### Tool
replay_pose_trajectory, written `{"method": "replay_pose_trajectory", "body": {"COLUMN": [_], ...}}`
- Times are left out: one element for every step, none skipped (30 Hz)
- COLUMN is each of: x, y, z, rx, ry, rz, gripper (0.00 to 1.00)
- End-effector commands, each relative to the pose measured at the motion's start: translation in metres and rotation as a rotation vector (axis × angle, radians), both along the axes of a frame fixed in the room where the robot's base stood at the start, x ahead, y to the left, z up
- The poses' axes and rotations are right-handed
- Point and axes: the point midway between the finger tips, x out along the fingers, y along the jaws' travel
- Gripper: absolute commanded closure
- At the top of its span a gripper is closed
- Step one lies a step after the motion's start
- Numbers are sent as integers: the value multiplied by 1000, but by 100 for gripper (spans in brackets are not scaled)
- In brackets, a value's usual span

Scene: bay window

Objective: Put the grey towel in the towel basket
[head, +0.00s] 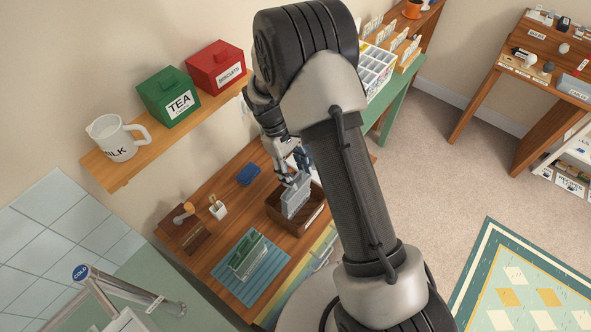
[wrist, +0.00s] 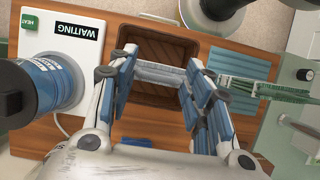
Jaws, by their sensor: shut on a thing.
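My gripper (head: 288,180) is shut on the grey towel (head: 296,200), a flat folded slab hanging upright from the fingertips. In the wrist view, the towel shows as a thin grey strip (wrist: 160,72) between the blue-padded fingers. The towel basket (head: 321,209) is a dark brown open wooden box on the wooden counter. The towel's lower part overlaps the basket's opening; I cannot tell whether it touches the floor of it. In the wrist view, the basket (wrist: 122,32) lies just beyond the fingertips, its slatted inside looking empty.
A blue ribbed mat (head: 224,270) bears a green-and-white item (head: 247,257). A blue cloth-like thing (head: 248,173) lies behind the basket. A white device with a "WAITING" display (wrist: 78,36) and a blue-banded cylinder (wrist: 45,82) stand beside the basket. A wall shelf (head: 118,172) hangs above.

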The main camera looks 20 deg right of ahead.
Motion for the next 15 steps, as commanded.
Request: {"method": "replay_pose_trajectory", "body": {"x": [0,0,0,0,0,0,0,0,0,0,0,0,0,0,0], "y": [0,0,0,0,0,0,0,0,0,0,0,0,0,0,0], "z": [0,0,0,0,0,0,0,1,1,1,0,0,0,0,0], "rx": [0,0,0,0,0,0,0,0,0,0,0,0,0,0,0], "ry": [0,0,0,0,0,0,0,0,0,0,0,0,0,0,0], "rz": [0,0,0,0,0,0,0,0,0,0,0,0,0,0,0], "gripper": [94,94,94,94,94,53,51,49,46,44,42,40,38,36,33]}}
